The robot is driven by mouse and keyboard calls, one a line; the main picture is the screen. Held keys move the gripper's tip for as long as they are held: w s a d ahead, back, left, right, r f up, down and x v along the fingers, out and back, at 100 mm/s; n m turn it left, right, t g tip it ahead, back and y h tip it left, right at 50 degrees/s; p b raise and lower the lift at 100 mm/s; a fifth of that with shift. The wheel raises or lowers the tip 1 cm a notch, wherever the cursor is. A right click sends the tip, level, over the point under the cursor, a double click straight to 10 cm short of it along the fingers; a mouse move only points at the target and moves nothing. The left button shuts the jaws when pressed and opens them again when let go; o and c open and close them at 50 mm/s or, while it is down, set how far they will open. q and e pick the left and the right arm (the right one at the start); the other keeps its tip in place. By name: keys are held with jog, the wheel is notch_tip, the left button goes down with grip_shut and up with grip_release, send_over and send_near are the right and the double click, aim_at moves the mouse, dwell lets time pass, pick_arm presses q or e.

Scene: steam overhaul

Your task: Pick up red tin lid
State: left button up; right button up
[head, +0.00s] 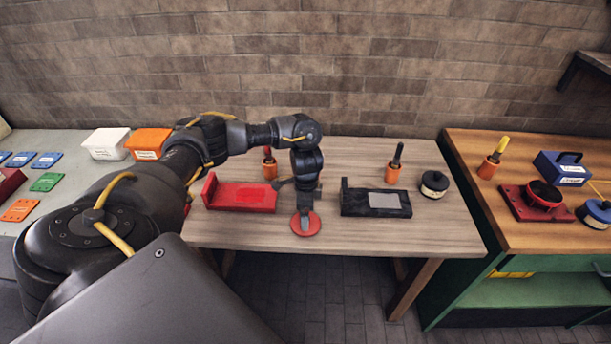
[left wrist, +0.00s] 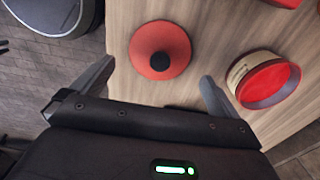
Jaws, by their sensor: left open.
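The red tin lid (head: 312,229) is a round red disc lying flat near the front edge of the middle wooden table. In the left wrist view the lid (left wrist: 145,38) shows a black knob at its centre. My left gripper (head: 304,222) points down over the lid and partly covers it in the head view. In the left wrist view its fingers (left wrist: 156,71) are open and apart, with the lid in line with the gap and nothing between them. I cannot tell how far above the lid the tips are. My right gripper is not in view.
A red tray (head: 240,196) lies left and a black tray (head: 360,203) right. Orange holders (head: 392,174) stand behind. The table's front right is clear.

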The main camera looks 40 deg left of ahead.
pick_arm(q)
notch_tip(320, 180, down, 5)
jog(key=shift+r+p, duration=0.2)
jog(key=shift+p, duration=0.55)
jog(key=shift+f, duration=0.3)
jog(key=shift+c, duration=0.4)
jog(key=c, duration=0.7)
jog(key=shift+r, duration=0.1)
